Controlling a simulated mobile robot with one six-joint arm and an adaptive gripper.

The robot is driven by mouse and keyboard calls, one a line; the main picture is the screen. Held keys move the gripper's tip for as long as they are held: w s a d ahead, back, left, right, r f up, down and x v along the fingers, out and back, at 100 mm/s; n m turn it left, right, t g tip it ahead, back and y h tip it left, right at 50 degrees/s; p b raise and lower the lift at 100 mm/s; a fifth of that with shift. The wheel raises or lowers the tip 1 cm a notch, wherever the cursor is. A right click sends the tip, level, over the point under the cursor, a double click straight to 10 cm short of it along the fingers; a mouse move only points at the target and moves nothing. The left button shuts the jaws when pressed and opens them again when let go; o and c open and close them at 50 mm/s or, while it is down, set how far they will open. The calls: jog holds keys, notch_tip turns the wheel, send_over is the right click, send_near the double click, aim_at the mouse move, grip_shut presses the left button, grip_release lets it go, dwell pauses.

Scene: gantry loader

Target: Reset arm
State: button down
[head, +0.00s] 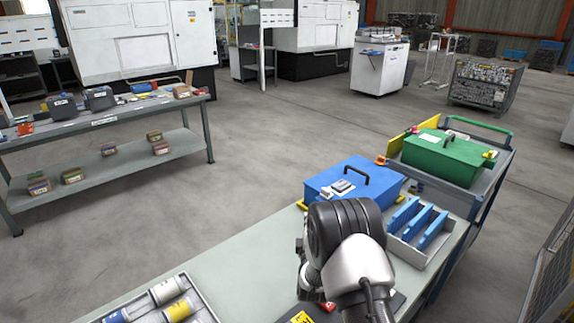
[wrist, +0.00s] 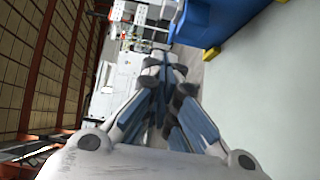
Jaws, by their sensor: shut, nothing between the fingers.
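My gripper (wrist: 165,68) is shut and empty in the wrist view, its fingertips together. In the head view my arm stands at the lower centre, over the workbench (head: 245,255), and mostly hides the gripper. A blue case (head: 325,178) with a black handle is on the bench just beyond my arm. Part of the blue case also shows at the top of the wrist view (wrist: 215,18), apart from the fingers.
A grey tray with blue dividers (head: 420,228) sits right of my arm. A tray of cans (head: 205,298) is at the bench's lower left. A green case (head: 440,158) rests on a cart at the right. Open floor lies beyond the bench.

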notch_tip(320, 180, up, 10)
jog(key=s+a+m+g+y, duration=0.1)
jog(key=s+m+g, duration=0.1)
jog(key=m+g, duration=0.1)
jog(key=s+a+r+m+g+y, duration=0.1)
jog(key=s+r+m+g+y, duration=0.15)
jog(key=s+r+m, duration=0.5)
jog(key=s+d+m+g, duration=0.1)
jog(key=s+m+g, duration=0.4)
jog(key=s, duration=3.4)
jog(key=g, duration=0.2)
jog(key=shift+r+g+h, duration=0.35)
jog(key=shift+r, duration=0.05)
jog(key=c, duration=2.3)
grip_release()
jog(key=shift+m, duration=0.25)
